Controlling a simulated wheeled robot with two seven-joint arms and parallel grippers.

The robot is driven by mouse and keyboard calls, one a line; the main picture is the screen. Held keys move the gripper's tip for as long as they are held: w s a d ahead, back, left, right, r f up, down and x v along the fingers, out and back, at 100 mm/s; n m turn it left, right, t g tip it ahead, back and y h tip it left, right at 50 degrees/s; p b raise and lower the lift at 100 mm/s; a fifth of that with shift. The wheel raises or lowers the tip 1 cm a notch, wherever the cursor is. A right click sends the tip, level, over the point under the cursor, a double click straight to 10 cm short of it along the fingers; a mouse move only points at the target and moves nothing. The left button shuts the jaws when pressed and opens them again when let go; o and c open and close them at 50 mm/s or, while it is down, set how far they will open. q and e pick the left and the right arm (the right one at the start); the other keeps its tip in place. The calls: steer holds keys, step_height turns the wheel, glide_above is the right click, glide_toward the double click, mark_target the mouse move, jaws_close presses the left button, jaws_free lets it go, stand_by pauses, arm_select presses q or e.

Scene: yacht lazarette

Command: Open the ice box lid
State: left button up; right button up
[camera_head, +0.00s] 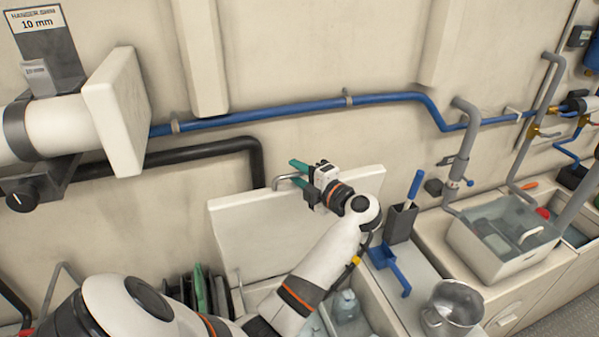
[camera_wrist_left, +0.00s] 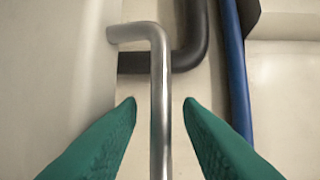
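The ice box lid (camera_head: 250,238) is a pale flat panel that stands raised, nearly upright, in front of the back wall. Its bent metal handle (camera_head: 283,179) is at the lid's upper edge and also shows in the left wrist view (camera_wrist_left: 160,105). My left gripper (camera_head: 297,174) is at this handle. Its green fingers are open, one on each side of the bar, with a visible gap on both sides in the left wrist view. Below the lid the ice box (camera_head: 377,308) is uncovered, with a greyish container (camera_head: 346,305) inside. My right gripper is not in view.
A blue pipe (camera_head: 290,109) and a black pipe (camera_head: 205,150) run along the wall behind the lid. On the counter to the right are a grey holder (camera_head: 401,222), a blue scoop (camera_head: 388,262), a metal pot (camera_head: 452,308) and a water-filled bin (camera_head: 490,262).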

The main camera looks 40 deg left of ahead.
arm_select(q)
jaws_close()
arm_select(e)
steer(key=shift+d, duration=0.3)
